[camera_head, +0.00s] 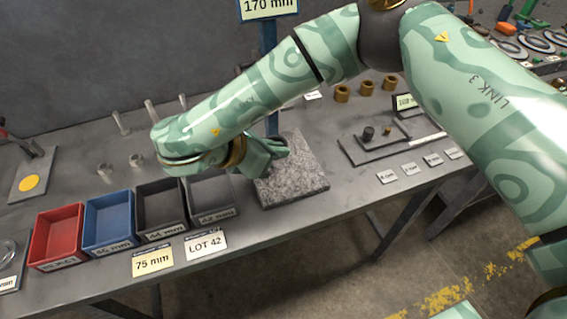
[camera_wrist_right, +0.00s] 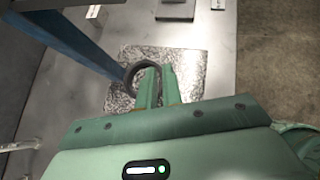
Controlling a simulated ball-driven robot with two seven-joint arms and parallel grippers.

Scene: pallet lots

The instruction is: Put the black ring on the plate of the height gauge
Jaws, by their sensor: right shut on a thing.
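The height gauge has a speckled grey stone plate (camera_head: 300,182) and a blue upright post (camera_head: 269,38), on the grey workbench. My right gripper (camera_head: 276,147) is over the plate, close to the post. In the right wrist view its fingers (camera_wrist_right: 156,86) are shut on the black ring (camera_wrist_right: 130,76), gripping its wall. The plate (camera_wrist_right: 190,70) lies behind the ring there, with the blue post (camera_wrist_right: 75,42) to the left. I cannot tell whether the ring touches the plate. In the head view the ring is hidden by my gripper. My left gripper is out of view.
Red (camera_head: 57,236), blue (camera_head: 108,222), black (camera_head: 160,208) and grey (camera_head: 211,197) bins stand left of the plate. Several brass rings (camera_head: 342,93) sit behind it to the right. A dark tray (camera_head: 385,145) with small parts is at the right.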

